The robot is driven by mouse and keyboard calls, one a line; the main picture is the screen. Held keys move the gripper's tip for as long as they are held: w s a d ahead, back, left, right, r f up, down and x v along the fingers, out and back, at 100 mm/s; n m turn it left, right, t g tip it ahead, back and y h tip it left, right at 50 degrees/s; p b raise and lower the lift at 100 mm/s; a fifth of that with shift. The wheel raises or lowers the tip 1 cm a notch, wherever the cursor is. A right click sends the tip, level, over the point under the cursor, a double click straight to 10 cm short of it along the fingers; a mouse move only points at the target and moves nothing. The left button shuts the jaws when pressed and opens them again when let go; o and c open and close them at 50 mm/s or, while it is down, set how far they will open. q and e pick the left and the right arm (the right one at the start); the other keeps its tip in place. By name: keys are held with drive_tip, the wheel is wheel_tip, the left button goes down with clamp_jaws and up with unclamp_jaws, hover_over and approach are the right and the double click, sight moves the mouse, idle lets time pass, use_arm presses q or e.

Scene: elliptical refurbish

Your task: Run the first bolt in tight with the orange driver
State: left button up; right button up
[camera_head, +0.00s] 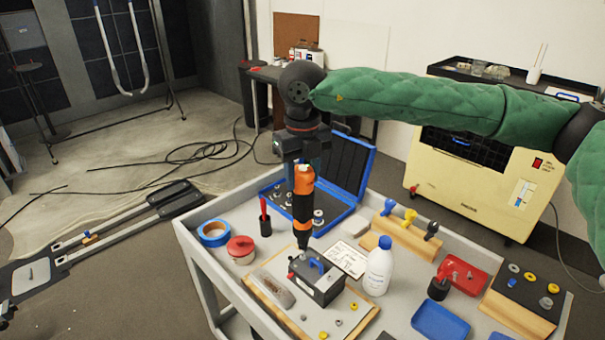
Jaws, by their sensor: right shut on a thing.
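My right gripper (302,158) points down over the cart and is shut on the orange driver (303,192). The driver hangs upright, orange above with a black lower part. Its tip is at the left end of the top of a dark grey box (320,284) with a blue handle. I cannot tell whether the tip touches a bolt; the bolt is too small or hidden behind the tip. The box stands on a wooden-edged board (290,318) that also bears a grey oblong part (273,290) and a few small fittings. My left gripper is not in view.
An open blue case (345,172) lies behind the driver. Blue tape (214,232) and a red-lidded tin (240,249) stand left. A white bottle (377,270) stands close right of the box. Wooden racks, a red part (462,274) and a blue tray (440,320) fill the right side.

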drive_tip(key=shift+f+b, duration=0.6)
drive_tip(key=shift+b, duration=0.15)
idle(1.8)
drive_tip(key=shift+r, duration=0.15)
idle(0.3)
drive_tip(key=shift+r+b, duration=0.4)
drive_tip(key=shift+r, duration=4)
